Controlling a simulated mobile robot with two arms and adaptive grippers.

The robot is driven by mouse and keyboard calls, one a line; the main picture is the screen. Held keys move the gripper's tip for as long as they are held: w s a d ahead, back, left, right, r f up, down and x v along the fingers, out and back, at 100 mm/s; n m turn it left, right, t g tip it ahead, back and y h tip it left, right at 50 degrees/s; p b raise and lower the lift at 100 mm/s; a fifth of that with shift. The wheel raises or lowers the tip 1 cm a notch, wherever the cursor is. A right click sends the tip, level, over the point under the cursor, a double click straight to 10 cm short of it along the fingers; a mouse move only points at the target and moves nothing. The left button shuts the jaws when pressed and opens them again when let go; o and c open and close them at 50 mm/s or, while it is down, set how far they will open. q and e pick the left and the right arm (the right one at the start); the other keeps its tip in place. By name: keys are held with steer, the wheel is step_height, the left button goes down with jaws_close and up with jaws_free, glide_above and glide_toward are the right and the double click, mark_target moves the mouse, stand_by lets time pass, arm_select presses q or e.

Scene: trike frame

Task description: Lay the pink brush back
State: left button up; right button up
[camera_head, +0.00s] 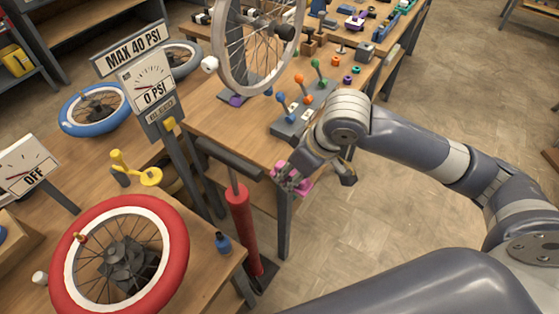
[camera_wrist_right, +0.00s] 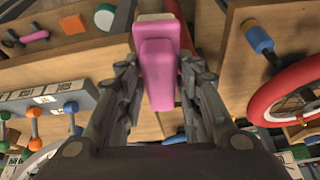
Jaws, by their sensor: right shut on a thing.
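The pink brush (camera_wrist_right: 160,75) is between the fingers of my right gripper (camera_wrist_right: 160,66), which is shut on it in the wrist view. The brush's pale end points away from the wrist, toward the top of that view. In the head view, my right gripper (camera_head: 290,180) is beside the near end of the workbench. Pink parts of the brush (camera_head: 305,188) show around its fingers, and the rest is hidden by them. I cannot tell whether the brush touches the bench. My left gripper is not in view.
A grey block with coloured levers (camera_head: 288,128) stands on the bench (camera_head: 222,124) close to my right wrist. A red pump (camera_head: 241,215) stands left of the gripper. A red-tyred wheel (camera_head: 178,240) and blue bottle (camera_head: 223,243) are on the nearer bench.

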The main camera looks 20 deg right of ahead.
steer(key=shift+s+a+f+n, duration=0.1)
steer(key=shift+f+n, duration=0.05)
steer(key=shift+f, duration=0.35)
steer(key=shift+s+a+f+n, duration=0.1)
steer(key=shift+f+n, duration=0.05)
steer(key=shift+f, duration=0.3)
steer(key=shift+w+f, duration=0.1)
steer(key=shift+f, duration=0.1)
steer(key=w, duration=0.5)
steer(key=w+f, duration=0.1)
steer(key=w, duration=0.4)
steer(key=w+d+p, duration=0.1)
steer(key=w, duration=0.4)
steer(key=shift+d+f, duration=0.1)
steer(key=shift+f, duration=0.05)
steer(key=shift+w+f, duration=0.1)
steer(key=shift+w, duration=0.25)
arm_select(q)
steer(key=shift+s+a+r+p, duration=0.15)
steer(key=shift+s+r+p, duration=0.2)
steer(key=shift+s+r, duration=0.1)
arm_select(e)
steer(key=shift+f, duration=1.75)
steer(key=shift+f, duration=0.1)
steer(key=o, duration=1)
steer(key=shift+d, duration=0.1)
